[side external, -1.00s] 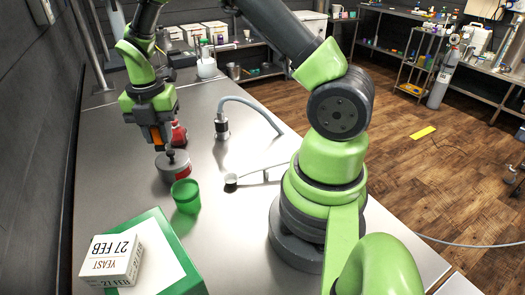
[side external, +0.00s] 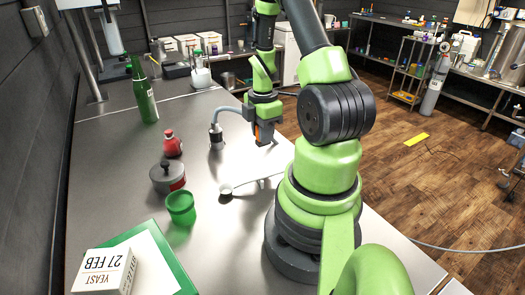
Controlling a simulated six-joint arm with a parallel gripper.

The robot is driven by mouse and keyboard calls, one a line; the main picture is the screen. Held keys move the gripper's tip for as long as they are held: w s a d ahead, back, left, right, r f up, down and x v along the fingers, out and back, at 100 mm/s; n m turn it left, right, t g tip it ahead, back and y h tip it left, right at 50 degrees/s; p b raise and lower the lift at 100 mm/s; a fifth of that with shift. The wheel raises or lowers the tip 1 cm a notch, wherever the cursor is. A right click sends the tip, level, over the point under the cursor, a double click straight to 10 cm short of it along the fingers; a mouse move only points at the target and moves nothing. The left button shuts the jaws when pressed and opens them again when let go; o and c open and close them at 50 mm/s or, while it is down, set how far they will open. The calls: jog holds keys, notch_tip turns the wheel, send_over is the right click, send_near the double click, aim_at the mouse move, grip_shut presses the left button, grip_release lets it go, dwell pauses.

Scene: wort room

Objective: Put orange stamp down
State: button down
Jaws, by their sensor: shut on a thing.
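My gripper (side external: 264,138) points down over the right part of the steel bench, beside the hose-fitted metal piece. It is shut on the orange stamp (side external: 257,131), which shows as a small orange patch between the dark fingers. Most of the stamp is hidden by the fingers. Its lower end appears close to the bench top, but I cannot tell whether it touches.
The metal piece with a grey hose (side external: 216,137) stands just left of my gripper. A long-handled scoop (side external: 226,189) lies in front. A red bottle-shaped piece (side external: 172,145), lidded grey pot (side external: 167,176), green cup (side external: 181,208), green bottle (side external: 144,95) and yeast box (side external: 104,272) stand left.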

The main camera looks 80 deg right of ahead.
aim_at(262, 161)
jog(key=shift+f, duration=2.6)
jog(key=shift+f, duration=0.15)
jog(key=c, duration=1)
grip_release()
jog(key=shift+o, duration=0.2)
